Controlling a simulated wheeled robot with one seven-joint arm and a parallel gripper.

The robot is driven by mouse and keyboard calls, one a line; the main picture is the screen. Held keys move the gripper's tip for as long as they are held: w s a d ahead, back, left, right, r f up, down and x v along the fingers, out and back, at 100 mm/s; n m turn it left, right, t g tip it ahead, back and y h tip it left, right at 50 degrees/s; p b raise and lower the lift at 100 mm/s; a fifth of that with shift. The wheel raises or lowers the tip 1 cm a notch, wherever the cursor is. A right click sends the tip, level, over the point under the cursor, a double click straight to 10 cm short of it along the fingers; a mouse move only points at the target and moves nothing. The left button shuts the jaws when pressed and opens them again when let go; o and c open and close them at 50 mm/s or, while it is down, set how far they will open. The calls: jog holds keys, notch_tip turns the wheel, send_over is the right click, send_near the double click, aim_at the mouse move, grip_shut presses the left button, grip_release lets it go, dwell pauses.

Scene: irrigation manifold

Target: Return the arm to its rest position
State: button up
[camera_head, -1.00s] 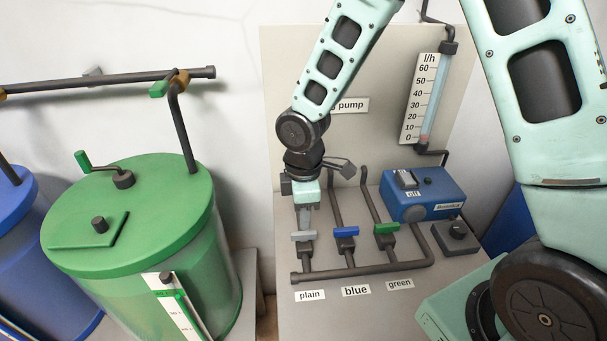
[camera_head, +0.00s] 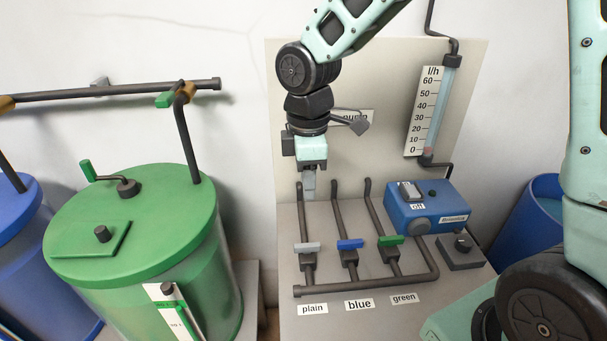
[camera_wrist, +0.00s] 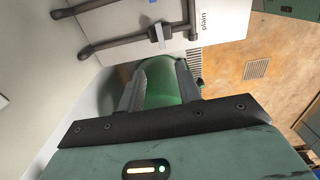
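My gripper (camera_head: 309,195) points down in the head view, raised above the plain valve with its grey handle (camera_head: 307,247) and apart from it. In the wrist view my gripper (camera_wrist: 161,68) shows two fingers spread apart, with nothing between them; part of the green tank (camera_wrist: 161,88) shows beyond the gap. The blue valve handle (camera_head: 350,244) and green valve handle (camera_head: 391,240) sit to the right on the manifold pipe (camera_head: 365,283). All three handles lie crosswise to their pipes.
A blue pump box (camera_head: 427,207) and a small dark knob box (camera_head: 460,252) stand right of the valves. The flow gauge (camera_head: 432,110) is on the back panel. A lidded green tank (camera_head: 140,215) with a pipe stands left. Open air surrounds my gripper.

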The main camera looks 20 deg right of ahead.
jog(key=s+a+m+b, duration=0.1)
jog(key=s+a+m, duration=0.2)
jog(key=s, duration=0.7)
jog(key=s+a+f+m+b, duration=0.1)
jog(key=s+a+m, duration=0.2)
jog(key=s, duration=0.7)
jog(key=shift+s+a+m+y, duration=0.15)
jog(key=shift+s+m+y, duration=0.15)
jog(key=shift+m, duration=0.1)
